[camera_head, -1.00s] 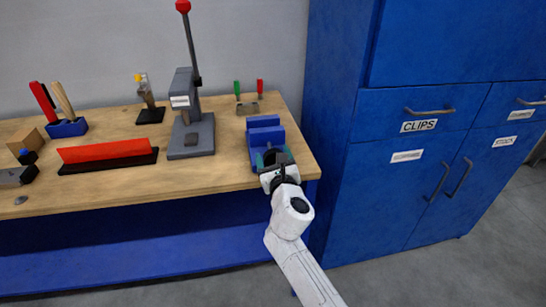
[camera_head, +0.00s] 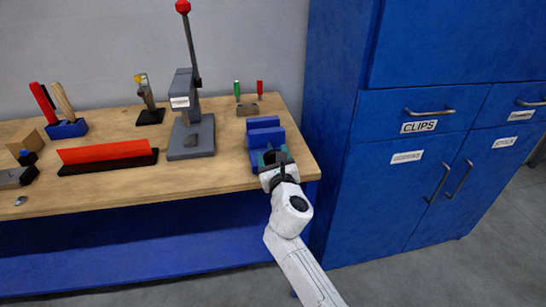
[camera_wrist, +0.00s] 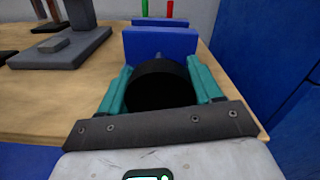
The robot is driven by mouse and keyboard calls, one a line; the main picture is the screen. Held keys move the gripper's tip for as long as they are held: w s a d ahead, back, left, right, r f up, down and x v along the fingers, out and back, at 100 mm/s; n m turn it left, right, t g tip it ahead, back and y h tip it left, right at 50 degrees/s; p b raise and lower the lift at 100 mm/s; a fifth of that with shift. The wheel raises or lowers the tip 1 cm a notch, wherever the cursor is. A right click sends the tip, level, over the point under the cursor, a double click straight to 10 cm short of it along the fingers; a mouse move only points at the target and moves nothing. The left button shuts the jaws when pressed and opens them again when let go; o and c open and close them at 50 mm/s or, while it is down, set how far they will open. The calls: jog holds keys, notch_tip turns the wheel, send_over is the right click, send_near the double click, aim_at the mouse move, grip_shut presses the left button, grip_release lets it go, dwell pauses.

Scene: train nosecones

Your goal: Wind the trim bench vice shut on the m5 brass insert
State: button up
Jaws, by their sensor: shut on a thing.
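The blue trim bench vice (camera_head: 265,136) stands at the right front corner of the wooden bench. Its two blue jaw blocks show one behind the other, and the near block (camera_wrist: 160,44) fills the top middle of the wrist view. A round black knob (camera_wrist: 157,88) with a small grey spindle sits on the vice's near side. My gripper (camera_head: 273,157) is shut on this knob, with a teal finger on each side of it in the wrist view (camera_wrist: 160,82). I cannot make out the m5 brass insert; the near jaw hides much of the gap between the jaws.
A grey press (camera_head: 191,138) with a red-topped lever stands left of the vice. A small stand (camera_head: 248,109) with green and red handles is behind it. A red bar on a black base (camera_head: 108,157) lies further left. Blue cabinets (camera_head: 420,150) stand close on the right.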

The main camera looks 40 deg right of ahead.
jog(key=shift+m, duration=0.4)
jog(key=shift+m+b, duration=0.5)
jog(key=shift+m, duration=2.2)
jog(key=o, duration=0.8)
jog(key=shift+c, duration=0.2)
jog(key=v, duration=1.1)
jog(key=shift+w, duration=0.1)
